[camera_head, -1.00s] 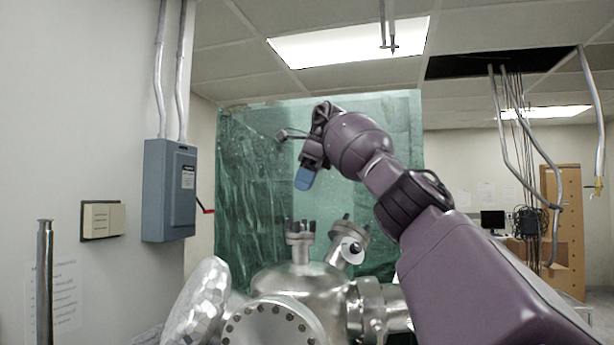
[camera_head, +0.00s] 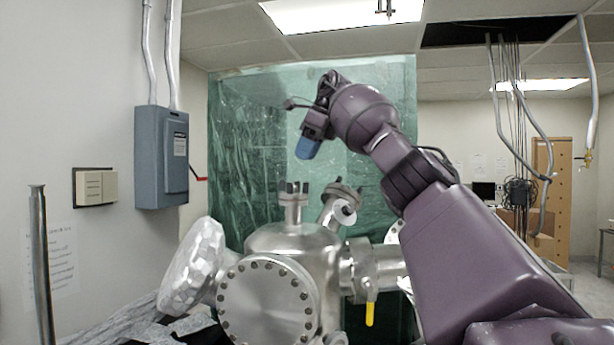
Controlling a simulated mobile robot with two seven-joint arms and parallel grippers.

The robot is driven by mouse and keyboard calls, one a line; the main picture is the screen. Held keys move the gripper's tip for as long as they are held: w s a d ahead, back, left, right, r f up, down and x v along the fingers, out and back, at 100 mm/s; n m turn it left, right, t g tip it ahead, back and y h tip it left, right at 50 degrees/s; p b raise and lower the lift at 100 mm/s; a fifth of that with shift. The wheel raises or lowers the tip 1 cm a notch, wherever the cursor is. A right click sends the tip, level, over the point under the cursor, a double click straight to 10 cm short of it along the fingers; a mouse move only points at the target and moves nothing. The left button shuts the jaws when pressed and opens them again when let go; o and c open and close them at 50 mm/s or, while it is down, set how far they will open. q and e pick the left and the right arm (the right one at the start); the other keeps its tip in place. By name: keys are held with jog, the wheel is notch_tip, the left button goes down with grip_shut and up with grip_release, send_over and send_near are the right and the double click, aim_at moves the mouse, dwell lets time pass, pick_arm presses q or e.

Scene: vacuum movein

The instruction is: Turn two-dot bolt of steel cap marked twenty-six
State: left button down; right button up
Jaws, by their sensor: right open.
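A steel vacuum chamber (camera_head: 294,243) stands in the lower middle of the head view. Its round front flange (camera_head: 266,302) has a ring of dark bolts. Small capped ports rise from its top, one upright (camera_head: 293,204) and one tilted right (camera_head: 341,203). No marking twenty-six or two-dot bolt is readable at this size. My right arm comes in from the lower right, and its gripper (camera_head: 308,147) with a blue tip hangs above the upright port, apart from it. It is open, with nothing seen in it. My left gripper is not in view.
A foil-wrapped port (camera_head: 194,265) sticks out left of the chamber. A yellow valve handle (camera_head: 370,314) hangs at its lower right. A green plastic curtain (camera_head: 240,150) stands behind. A grey electrical box (camera_head: 162,157) is on the left wall, and a metal post (camera_head: 41,265) stands at far left.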

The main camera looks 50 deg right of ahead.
jog(key=s+d+f+m+t+h+b, duration=0.1)
jog(key=s+d+f+m+t+b, duration=0.1)
jog(key=d+f+m, duration=0.15)
jog(key=m+t+h+b, duration=0.5)
jog(key=m+t+b, duration=0.1)
jog(key=b, duration=0.2)
send_near(306, 187)
jog(key=r+p+x, duration=0.1)
jog(key=p+x, duration=0.3)
jog(key=x, duration=0.4)
jog(key=shift+w+d, duration=0.2)
jog(key=shift+w, duration=0.25)
jog(key=shift+n, duration=0.25)
grip_shut()
